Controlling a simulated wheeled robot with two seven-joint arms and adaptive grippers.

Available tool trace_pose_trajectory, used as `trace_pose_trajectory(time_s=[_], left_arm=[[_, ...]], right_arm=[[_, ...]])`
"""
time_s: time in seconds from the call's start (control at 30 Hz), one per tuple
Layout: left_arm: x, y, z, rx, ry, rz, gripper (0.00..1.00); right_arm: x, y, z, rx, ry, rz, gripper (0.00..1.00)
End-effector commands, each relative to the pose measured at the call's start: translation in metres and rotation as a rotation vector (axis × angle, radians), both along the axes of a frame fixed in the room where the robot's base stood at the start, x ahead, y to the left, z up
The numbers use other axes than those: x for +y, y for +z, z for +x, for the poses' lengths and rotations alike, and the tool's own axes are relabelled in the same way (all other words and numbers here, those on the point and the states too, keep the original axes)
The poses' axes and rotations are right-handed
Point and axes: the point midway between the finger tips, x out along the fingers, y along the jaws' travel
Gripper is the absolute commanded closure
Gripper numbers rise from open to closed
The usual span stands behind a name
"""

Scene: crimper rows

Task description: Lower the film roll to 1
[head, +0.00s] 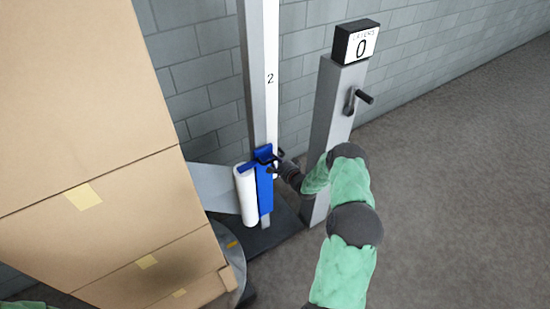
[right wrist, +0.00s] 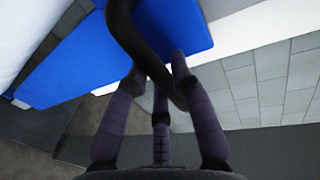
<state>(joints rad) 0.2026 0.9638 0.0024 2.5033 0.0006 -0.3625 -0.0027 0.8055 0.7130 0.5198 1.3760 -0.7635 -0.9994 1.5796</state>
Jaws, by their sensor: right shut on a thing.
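The white film roll (head: 246,195) hangs upright on a blue carriage (head: 265,192) low on a pale mast (head: 262,60). A "2" shows on the mast well above the carriage; I see no "1" mark. My right gripper (head: 279,164) is at the top of the carriage, shut on its black handle. In the right wrist view the gripper's fingers (right wrist: 157,78) close around the curved black handle (right wrist: 138,40), in front of the blue carriage (right wrist: 75,62). The left gripper is out of view.
Stacked cardboard boxes (head: 90,120) fill the left, beside the roll. A dark base (head: 268,236) lies below. The floor at right is clear.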

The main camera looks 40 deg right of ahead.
Motion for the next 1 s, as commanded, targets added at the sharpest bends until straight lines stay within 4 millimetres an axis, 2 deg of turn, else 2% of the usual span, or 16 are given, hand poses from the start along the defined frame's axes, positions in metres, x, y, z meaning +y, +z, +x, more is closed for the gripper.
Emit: trace_pose_trajectory(time_s=[0.03, 0.1, 0.4, 0.63, 1.0], left_arm=[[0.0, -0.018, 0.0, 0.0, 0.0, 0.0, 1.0], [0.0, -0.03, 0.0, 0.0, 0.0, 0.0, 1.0], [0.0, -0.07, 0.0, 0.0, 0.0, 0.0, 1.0], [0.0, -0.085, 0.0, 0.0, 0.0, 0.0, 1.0], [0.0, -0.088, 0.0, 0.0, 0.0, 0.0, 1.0]], right_arm=[[0.001, -0.024, -0.001, 0.006, 0.0, 0.004, 1.0], [0.001, -0.04, -0.001, 0.005, 0.0, 0.004, 1.0], [0.001, -0.095, -0.002, 0.005, -0.001, 0.003, 1.0], [0.001, -0.116, -0.002, 0.005, -0.001, 0.003, 1.0], [0.001, -0.123, -0.002, 0.007, -0.001, 0.004, 1.0]])
